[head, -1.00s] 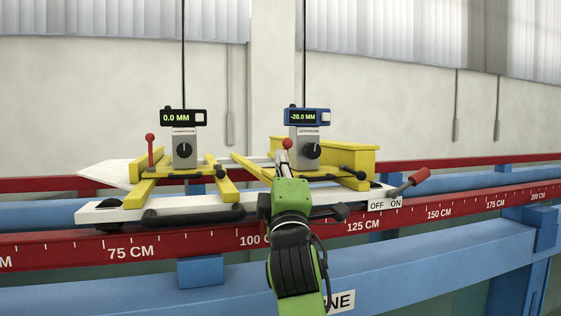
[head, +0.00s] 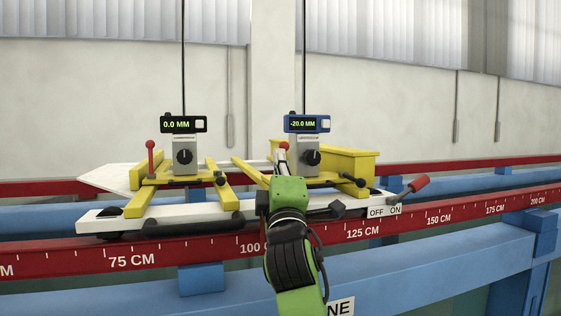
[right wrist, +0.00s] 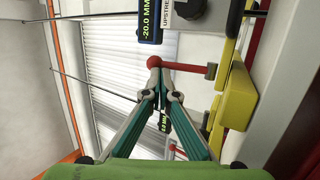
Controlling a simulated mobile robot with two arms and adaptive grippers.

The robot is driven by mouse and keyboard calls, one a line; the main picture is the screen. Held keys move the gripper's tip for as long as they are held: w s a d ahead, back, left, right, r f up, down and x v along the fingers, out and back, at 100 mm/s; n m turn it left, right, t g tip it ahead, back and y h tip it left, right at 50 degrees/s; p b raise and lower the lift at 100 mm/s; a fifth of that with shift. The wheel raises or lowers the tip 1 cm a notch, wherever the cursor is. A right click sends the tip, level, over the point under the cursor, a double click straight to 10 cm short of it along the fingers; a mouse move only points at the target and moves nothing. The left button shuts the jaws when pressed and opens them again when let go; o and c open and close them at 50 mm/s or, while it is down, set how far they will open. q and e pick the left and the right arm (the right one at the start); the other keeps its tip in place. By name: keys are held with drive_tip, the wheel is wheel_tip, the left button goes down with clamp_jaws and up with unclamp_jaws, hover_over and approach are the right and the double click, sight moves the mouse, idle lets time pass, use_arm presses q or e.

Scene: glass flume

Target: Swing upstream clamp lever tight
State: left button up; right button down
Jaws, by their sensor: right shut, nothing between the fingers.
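The upstream clamp lever has a red ball knob (head: 283,146), at the left of the upstream gauge post (head: 306,158) under the blue -20.0 MM display (head: 306,124). In the right wrist view the red knob (right wrist: 154,62) and its red rod lie across, just beyond my fingertips. My right gripper (head: 281,162) is in front of the lever and hides its lower part. In the right wrist view my right gripper (right wrist: 160,78) is shut and empty, its tips right at the knob and rod; touching cannot be made out. My left gripper is out of view.
A second gauge (head: 184,124) reading 0.0 MM with its own red-knobbed lever (head: 151,146) stands to the left. Yellow blocks (head: 350,163) flank the upstream post. A red-handled switch lever (head: 419,184) and the red scale rail (head: 200,248) are near the front.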

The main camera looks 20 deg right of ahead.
drive_tip(key=shift+p+x, duration=0.3)
drive_tip(key=shift+x, duration=0.65)
drive_tip(key=shift+w+a+r, duration=0.1)
drive_tip(key=shift+a, duration=0.1)
